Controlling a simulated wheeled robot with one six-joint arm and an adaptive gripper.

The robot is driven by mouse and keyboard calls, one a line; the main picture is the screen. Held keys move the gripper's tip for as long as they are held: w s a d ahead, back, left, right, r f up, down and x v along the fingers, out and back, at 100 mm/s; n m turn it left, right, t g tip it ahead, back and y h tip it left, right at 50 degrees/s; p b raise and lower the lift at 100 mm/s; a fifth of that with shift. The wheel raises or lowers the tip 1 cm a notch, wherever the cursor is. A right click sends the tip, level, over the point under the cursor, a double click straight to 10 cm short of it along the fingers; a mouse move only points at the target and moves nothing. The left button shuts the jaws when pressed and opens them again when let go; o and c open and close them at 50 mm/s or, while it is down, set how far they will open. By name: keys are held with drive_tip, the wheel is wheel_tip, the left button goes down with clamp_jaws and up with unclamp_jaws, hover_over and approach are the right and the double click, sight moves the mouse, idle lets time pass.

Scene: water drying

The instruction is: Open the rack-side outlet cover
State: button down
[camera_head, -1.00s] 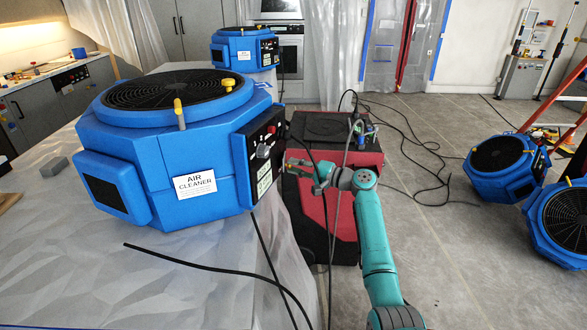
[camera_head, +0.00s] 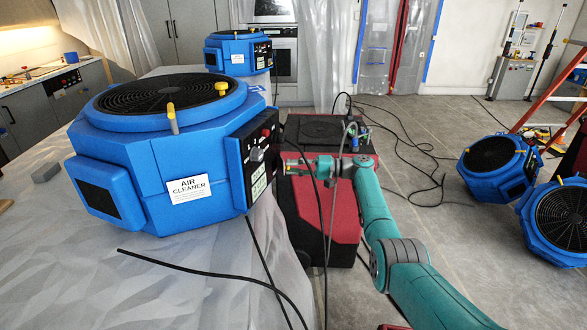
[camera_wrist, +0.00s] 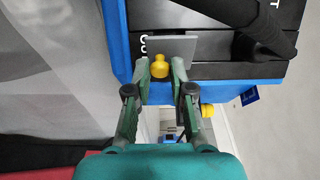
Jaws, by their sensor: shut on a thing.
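A large blue air cleaner (camera_head: 140,165) stands on the covered counter with a black control panel (camera_head: 262,170) on its right side. In the wrist view, a grey plate-like outlet cover (camera_wrist: 172,47) stands out from the black panel (camera_wrist: 215,70). A yellow knob (camera_wrist: 160,68) shows between the fingers. In the head view, my gripper (camera_head: 290,165) points left at the panel, close to its right edge, and the fingertips are small there.
A red and black machine (camera_head: 320,215) stands just behind and below my gripper. Black cables hang by the panel, and a thick black one (camera_wrist: 262,35) crosses it in the wrist view.

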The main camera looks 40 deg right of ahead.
drive_tip(key=shift+d, duration=0.1)
idle(0.4)
drive_tip(key=c, duration=1)
unclamp_jaws()
drive_tip(key=v, duration=1.2)
drive_tip(key=shift+w+d, duration=0.1)
drive_tip(key=shift+w, duration=0.1)
drive_tip(key=shift+c, duration=0.2)
